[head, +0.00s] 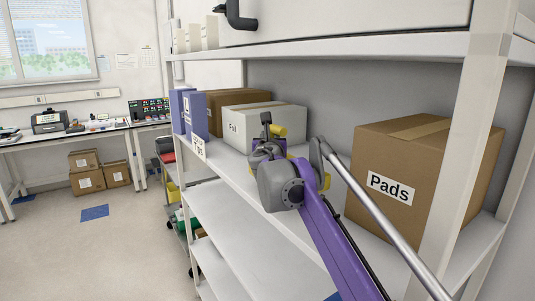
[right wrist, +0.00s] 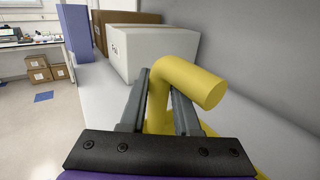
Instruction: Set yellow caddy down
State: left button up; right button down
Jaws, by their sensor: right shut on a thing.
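The yellow caddy shows in the right wrist view as a thick round yellow handle (right wrist: 188,82), with a little more yellow low down at the right. My right gripper (right wrist: 160,88) is shut on this handle, one finger on each side. In the head view my right gripper (head: 272,133) is over the shelf, and only small yellow parts of the caddy (head: 279,130) show around it. My arm hides most of the caddy, and I cannot tell whether its base touches the shelf. My left gripper is not in view.
The shelf (head: 228,168) holds a white box (head: 235,129) behind the gripper, a brown box (head: 225,101), blue binders (head: 197,117) and a large "Pads" box (head: 400,170) at right. A rack post (head: 468,120) stands near. Some shelf surface is bare between the boxes.

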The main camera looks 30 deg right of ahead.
jog(key=f, duration=0.3)
jog(key=shift+w+f, duration=0.25)
jog(key=shift+f, duration=0.3)
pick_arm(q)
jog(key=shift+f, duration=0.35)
pick_arm(e)
jog(key=shift+s, duration=0.15)
jog(key=c, duration=0.6)
grip_release()
jog(key=shift+c, duration=0.2)
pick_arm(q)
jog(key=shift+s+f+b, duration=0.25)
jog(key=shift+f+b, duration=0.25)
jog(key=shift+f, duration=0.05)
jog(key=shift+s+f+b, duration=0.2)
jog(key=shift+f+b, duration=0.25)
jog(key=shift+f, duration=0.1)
pick_arm(e)
jog(key=v, duration=1.2)
